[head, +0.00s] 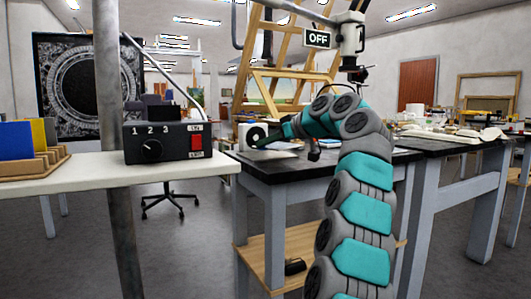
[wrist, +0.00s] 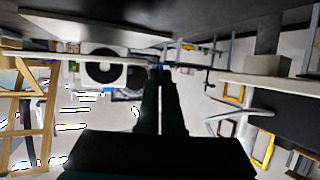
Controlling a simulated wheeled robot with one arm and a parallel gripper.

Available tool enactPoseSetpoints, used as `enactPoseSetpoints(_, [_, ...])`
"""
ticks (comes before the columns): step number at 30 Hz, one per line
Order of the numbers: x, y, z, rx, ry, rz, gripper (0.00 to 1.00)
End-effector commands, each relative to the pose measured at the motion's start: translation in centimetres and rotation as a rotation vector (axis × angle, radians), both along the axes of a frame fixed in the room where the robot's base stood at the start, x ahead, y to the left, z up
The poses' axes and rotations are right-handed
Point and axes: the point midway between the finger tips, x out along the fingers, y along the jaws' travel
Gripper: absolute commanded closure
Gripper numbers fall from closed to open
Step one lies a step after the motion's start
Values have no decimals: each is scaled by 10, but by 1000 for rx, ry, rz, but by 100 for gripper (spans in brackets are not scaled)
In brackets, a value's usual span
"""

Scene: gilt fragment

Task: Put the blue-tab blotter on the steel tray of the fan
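My gripper (head: 266,141) is at the end of my teal-and-grey arm, over the black table, beside the fan (head: 250,134). The fan is a white housing with a dark round opening; it also shows in the wrist view (wrist: 104,68), which is upside down. A pale flat plate (head: 272,154), perhaps the steel tray, lies by the fan. The two dark fingers (wrist: 161,78) run close together with a narrow light strip between them; I cannot tell whether they hold anything. A blue sheet (head: 15,141), perhaps the blotter, stands in a wooden rack at the far left.
The wooden rack (head: 48,166) also holds yellow and grey sheets. A black control box (head: 165,143) with a dial and red switch sits on the pale left table (head: 90,177). A grey post stands in front. Dark table (head: 290,168) has a wooden shelf below; easels stand behind.

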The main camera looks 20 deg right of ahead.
Motion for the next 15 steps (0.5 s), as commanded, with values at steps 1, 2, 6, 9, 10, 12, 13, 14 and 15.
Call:
enactPoseSetpoints(1, [-1,2,-9,3,0,3,100])
enactPoseSetpoints(2, [-1,2,-14,2,1,6,100])
enactPoseSetpoints(6, [-1,2,-24,2,1,3,100])
enactPoseSetpoints(9, [0,1,-30,1,2,2,100])
enactPoseSetpoints(10, [0,1,-31,1,2,2,100])
enactPoseSetpoints(12, [0,1,-31,0,2,2,100])
enactPoseSetpoints(13, [0,1,-30,0,2,2,100])
enactPoseSetpoints(14, [0,1,-30,0,2,2,100])
enactPoseSetpoints(15, [0,1,-30,0,1,1,100])
